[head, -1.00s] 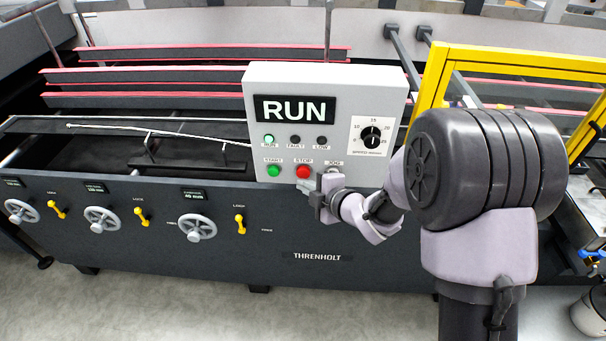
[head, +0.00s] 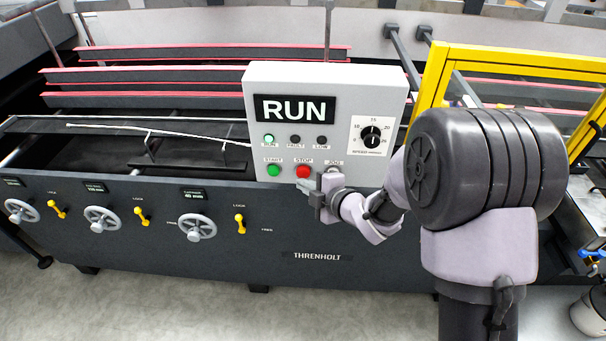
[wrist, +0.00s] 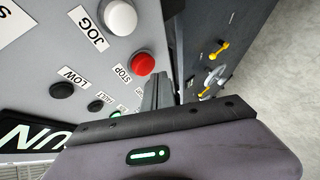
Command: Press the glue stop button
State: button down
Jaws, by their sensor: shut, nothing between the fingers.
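The red STOP button (head: 303,171) is on the front of the grey control box, between the green START button (head: 274,170) and the JOG button. It also shows in the wrist view (wrist: 142,63), round and uncovered. My gripper (head: 304,187) is shut and empty, with its fingertips just below the STOP button in the head view. In the wrist view the shut fingers (wrist: 161,79) end close beside the red button. I cannot tell whether they touch it. The white JOG button (wrist: 120,16) is clear of the fingers in that view.
The box display (head: 294,110) reads RUN and the green RUN lamp (head: 269,139) is lit. A speed dial (head: 371,136) sits at upper right of the box. Handwheels (head: 197,224) and yellow levers (head: 239,223) line the machine front. A yellow guard frame (head: 520,58) stands right.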

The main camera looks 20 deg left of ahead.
dwell(0.8)
jog(key=shift+w+a, duration=0.1)
jog(key=shift+w, duration=0.3)
jog(key=shift+w+a, duration=0.15)
jog(key=shift+w, duration=0.35)
dwell(0.6)
jog(key=shift+s+b, duration=0.1)
jog(key=shift+b, duration=0.25)
jog(key=shift+s+d+b, duration=0.25)
jog(key=shift+s+b, duration=0.2)
jog(key=shift+s, duration=0.35)
jog(key=s+b, duration=0.1)
jog(key=s, duration=0.1)
jog(key=s+d+b, duration=0.1)
jog(key=s, duration=0.2)
jog(key=shift+b, duration=0.3)
